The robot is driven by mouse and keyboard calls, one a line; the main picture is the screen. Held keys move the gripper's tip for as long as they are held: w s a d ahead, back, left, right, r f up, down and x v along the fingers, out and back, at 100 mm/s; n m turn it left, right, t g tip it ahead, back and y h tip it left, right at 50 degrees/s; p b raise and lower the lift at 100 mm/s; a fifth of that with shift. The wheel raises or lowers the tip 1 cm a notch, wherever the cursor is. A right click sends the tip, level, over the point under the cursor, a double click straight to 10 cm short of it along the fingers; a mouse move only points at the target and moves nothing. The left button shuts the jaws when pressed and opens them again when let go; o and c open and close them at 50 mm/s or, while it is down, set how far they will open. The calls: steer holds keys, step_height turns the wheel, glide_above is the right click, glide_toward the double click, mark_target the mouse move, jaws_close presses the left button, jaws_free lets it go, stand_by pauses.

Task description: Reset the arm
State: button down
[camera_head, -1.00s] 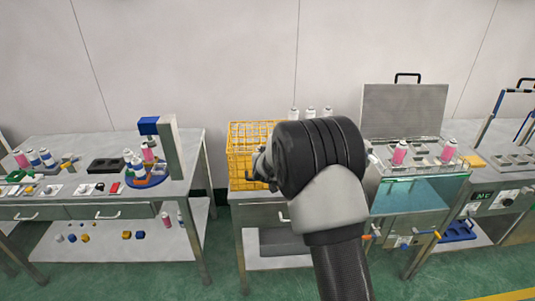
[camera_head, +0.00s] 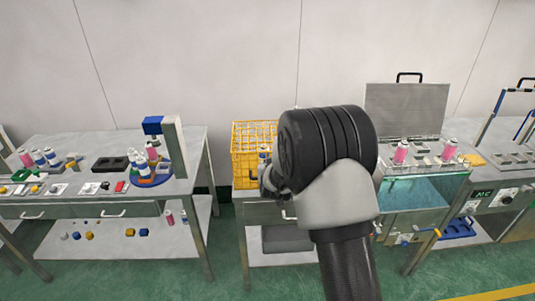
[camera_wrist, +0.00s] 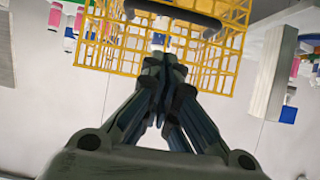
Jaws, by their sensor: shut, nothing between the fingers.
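My gripper (camera_wrist: 163,75) is shut with nothing between its fingertips in the wrist view. It points toward the yellow wire basket (camera_wrist: 222,68), which spans the top of that view. In the head view my gripper (camera_head: 268,180) is mostly hidden behind my arm's large black joint, in front of the yellow basket (camera_head: 245,140). The basket stands on the middle table (camera_head: 242,207). A white can top shows by the basket near my gripper. I cannot tell whether my gripper touches the basket.
The left table (camera_head: 85,208) holds a blue-topped press (camera_head: 153,125), cans and small parts. At the right are an open-lidded water bath (camera_head: 425,190) with pink cans (camera_head: 401,152) and another machine (camera_head: 510,187). A gap of green floor separates the left and middle tables.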

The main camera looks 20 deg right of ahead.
steer(key=s+a+r+n+g+y, duration=0.1)
steer(key=s+a+r+g, duration=0.15)
steer(key=s+r, duration=0.5)
steer(key=s+a+r+g+y, duration=0.1)
steer(key=s+a+r, duration=0.3)
steer(key=s, duration=0.6)
steer(key=s+r+g, duration=0.1)
steer(key=s+g, duration=0.1)
steer(key=s, duration=1.3)
steer(key=s+r+n+g, duration=0.1)
steer(key=s+r+g, duration=0.1)
steer(key=s, duration=1.2)
steer(key=shift+s, duration=0.35)
steer(key=shift+r, duration=0.1)
